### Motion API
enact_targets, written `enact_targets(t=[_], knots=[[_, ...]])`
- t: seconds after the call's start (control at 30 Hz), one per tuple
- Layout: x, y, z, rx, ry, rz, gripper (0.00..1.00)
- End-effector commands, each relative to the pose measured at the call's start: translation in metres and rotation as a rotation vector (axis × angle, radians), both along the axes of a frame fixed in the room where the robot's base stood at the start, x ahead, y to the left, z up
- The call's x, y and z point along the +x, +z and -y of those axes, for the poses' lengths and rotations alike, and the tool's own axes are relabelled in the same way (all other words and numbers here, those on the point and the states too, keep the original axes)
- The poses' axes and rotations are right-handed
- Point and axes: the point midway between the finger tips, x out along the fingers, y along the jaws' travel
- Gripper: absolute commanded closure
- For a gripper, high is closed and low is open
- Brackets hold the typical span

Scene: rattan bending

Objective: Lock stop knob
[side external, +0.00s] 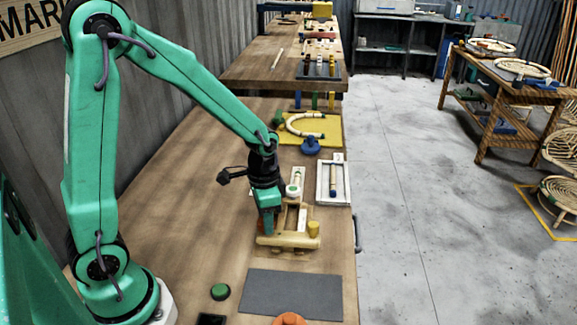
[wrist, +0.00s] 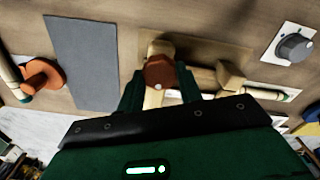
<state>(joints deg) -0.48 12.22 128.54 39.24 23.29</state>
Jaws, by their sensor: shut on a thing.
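The wooden bending fixture (side external: 288,241) stands on the bench below my arm, with a rail and a slotted base. It also shows in the wrist view (wrist: 203,78). An orange-brown knob (wrist: 158,72), which I take to be the stop knob, sits on the fixture between my fingers. My gripper (wrist: 160,88) is shut on this knob, a finger on each side. In the side view my gripper (side external: 268,224) points down at the fixture's left part and mostly hides the knob. Whether the knob is turned tight cannot be told.
A yellow knob (side external: 313,228) stands at the fixture's right end. A grey mat (side external: 291,294) lies in front, with a green button (side external: 220,291) to its left. A white-framed tray (side external: 333,181) and a blue knob (side external: 310,145) stand behind. The bench left of the fixture is clear.

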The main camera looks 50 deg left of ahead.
Motion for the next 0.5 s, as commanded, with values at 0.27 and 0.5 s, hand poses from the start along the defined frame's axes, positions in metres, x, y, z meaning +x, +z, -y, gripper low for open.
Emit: enact_targets(t=[0.27, 0.5], knots=[[-0.0001, 0.0013, -0.0001, 0.0, -0.012, 0.0, 0.88], [0.0, 0.0013, -0.0001, 0.0, -0.011, 0.0, 0.49]])
